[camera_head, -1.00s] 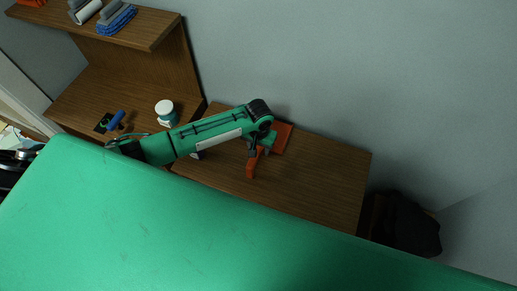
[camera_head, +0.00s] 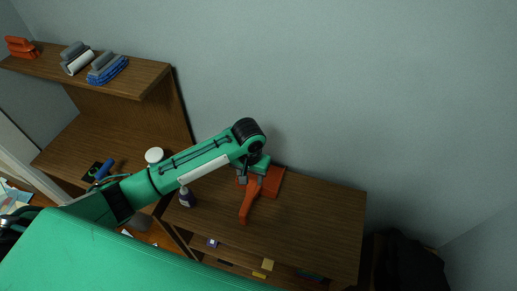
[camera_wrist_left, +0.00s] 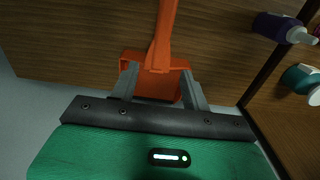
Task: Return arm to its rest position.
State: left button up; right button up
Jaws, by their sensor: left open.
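My left arm reaches in from the left in the head view, and its gripper (camera_head: 252,178) is over an orange device with a long lever (camera_head: 248,203) on the wooden cabinet top. In the left wrist view the two grey fingers of the gripper (camera_wrist_left: 162,90) are apart, one on each side of the orange device (camera_wrist_left: 160,62). I cannot tell whether they touch it. My right gripper is in neither view.
A dark bottle (camera_head: 187,198) stands near the cabinet top's left edge (camera_head: 320,215). A white-lidded jar (camera_head: 154,155) and a blue-handled item (camera_head: 104,168) are on the lower desk. The cabinet top's right side is clear.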

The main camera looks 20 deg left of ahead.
pick_arm(q)
jog(key=s+d+m+t+h, duration=0.2)
jog(key=s+d+h, duration=0.15)
jog(key=s, duration=0.85)
jog(key=s+a+r+t+y, duration=0.2)
jog(key=s+a+y, duration=0.1)
jog(key=s+a, duration=0.75)
notch_tip(320, 180, down, 33)
jog(key=s+g, duration=0.2)
jog(key=s+a+f+g+b, duration=0.1)
jog(key=s+a+f, duration=0.1)
jog(key=s+f, duration=1.7)
jog(key=shift+a+f+b, duration=0.15)
jog(key=shift+a+b, duration=0.15)
jog(key=shift+y, duration=0.25)
